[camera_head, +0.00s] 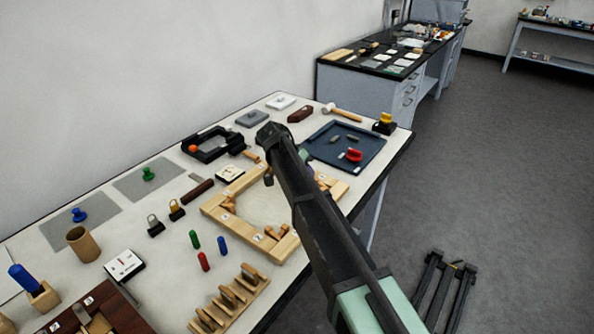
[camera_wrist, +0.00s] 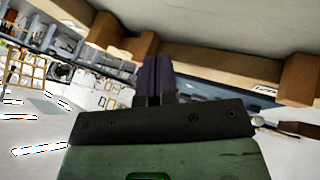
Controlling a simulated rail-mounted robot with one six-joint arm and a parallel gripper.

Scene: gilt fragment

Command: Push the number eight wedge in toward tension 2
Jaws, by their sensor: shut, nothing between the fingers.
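A light wooden frame (camera_head: 222,222) with small wooden wedges along its inner sides lies on the table in the head view. Wedges (camera_head: 278,232) show at its near side and others at its left side (camera_head: 228,206). Small number labels are on the bars, but I cannot make out which wedge is number eight. My arm crosses over the frame and hides part of its right and far sides. In the wrist view my gripper (camera_wrist: 155,78) has its two dark fingers together, with nothing between them, close to a wooden block (camera_wrist: 145,47). I cannot tell whether they touch.
A dark blue tray (camera_head: 375,153) with a red piece lies right of my arm. A mallet (camera_head: 342,112) lies behind it. A slotted wooden rack (camera_head: 245,290) is at the table's near edge.

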